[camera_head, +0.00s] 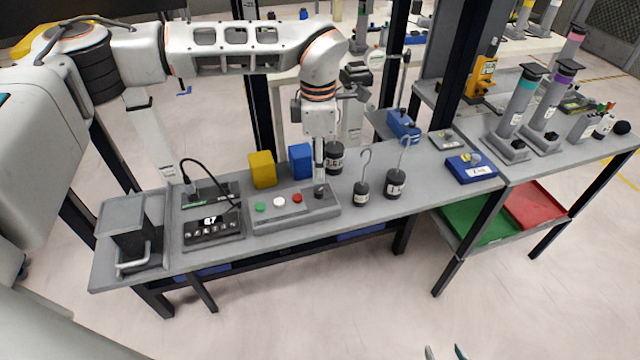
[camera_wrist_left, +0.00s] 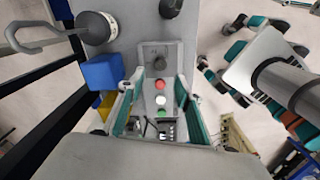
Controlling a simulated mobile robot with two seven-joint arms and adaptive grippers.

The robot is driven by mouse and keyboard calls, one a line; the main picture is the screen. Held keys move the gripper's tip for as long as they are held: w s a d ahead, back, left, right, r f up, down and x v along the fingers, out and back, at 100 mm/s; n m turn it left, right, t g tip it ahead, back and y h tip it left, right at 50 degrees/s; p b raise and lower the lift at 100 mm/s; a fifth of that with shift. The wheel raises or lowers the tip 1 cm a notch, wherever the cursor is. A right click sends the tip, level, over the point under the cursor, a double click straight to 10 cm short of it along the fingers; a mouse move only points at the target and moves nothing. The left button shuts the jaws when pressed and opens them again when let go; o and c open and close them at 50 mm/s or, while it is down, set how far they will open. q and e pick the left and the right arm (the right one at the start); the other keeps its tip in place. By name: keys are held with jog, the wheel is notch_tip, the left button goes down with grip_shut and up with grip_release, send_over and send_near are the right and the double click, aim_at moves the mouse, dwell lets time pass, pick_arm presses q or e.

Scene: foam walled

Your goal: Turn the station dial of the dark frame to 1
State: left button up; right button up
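A grey control box (camera_head: 270,222) lies on the bench, with green, white and red buttons in a row. The dial's pointer setting is too small to read. My left gripper (camera_head: 320,186) points down over the dial end of the box. In the wrist view its teal-padded fingers (camera_wrist_left: 160,78) stand apart either side of the box, holding nothing. Whether they touch the dial cannot be told. My right gripper (camera_head: 446,353) shows only two separated fingertips at the bottom edge.
Yellow (camera_head: 262,170) and blue (camera_head: 300,161) blocks stand behind the box. Hooked dark weights (camera_head: 361,194) stand to its right, and another dark weight (camera_head: 335,157) behind. A digital-display unit (camera_head: 212,228) and a grey stand (camera_head: 130,230) are to the left. Black posts rise behind the bench.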

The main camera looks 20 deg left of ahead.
aim_at(319, 191)
pick_arm(q)
notch_tip(319, 191, down, 8)
jog(key=shift+r, duration=0.25)
grip_shut()
